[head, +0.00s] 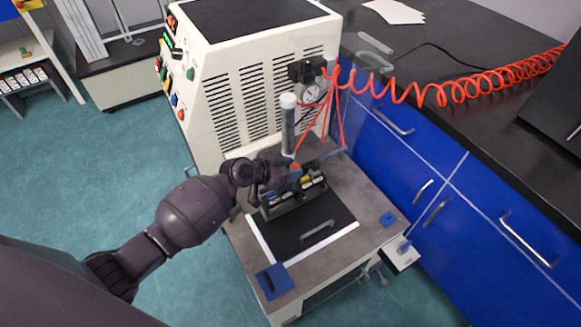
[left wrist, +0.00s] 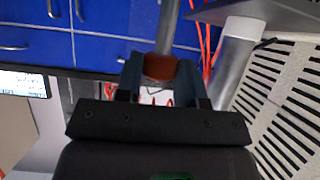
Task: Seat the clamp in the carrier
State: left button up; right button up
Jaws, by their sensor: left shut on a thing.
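My left gripper (head: 284,172) is low over the front table of the cream machine, close to its upright cylinder. It is shut on a small orange-red piece (head: 295,170), which I take to be part of the clamp. In the left wrist view this reddish-brown piece (left wrist: 159,67) sits between the two fingers (left wrist: 158,85); a grey rod appears directly above it. The rest of the clamp's shape is hidden. A dark rack (head: 292,208) with several coloured parts, perhaps the carrier, stands just below the gripper. I cannot tell whether the held piece touches it. My right gripper is not in view.
The cream machine (head: 245,100) rises behind the work table. A grey cylinder (head: 288,130) stands close behind the gripper, with red hoses (head: 440,92) to the right. A black plate (head: 305,240) with a metal handle lies in front. Blue cabinets (head: 455,205) stand at right.

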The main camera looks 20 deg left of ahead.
pick_arm(q)
jog(key=shift+f, duration=0.4)
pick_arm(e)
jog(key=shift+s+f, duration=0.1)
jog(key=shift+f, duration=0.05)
pick_arm(q)
jog(key=o, duration=1)
jog(key=shift+f, duration=0.1)
jog(key=p+v, duration=0.1)
jog(key=v, duration=1)
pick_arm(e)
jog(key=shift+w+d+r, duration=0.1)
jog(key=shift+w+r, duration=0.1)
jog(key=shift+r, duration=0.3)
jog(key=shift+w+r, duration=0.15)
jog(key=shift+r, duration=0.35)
pick_arm(q)
jog(key=shift+w+d, duration=0.1)
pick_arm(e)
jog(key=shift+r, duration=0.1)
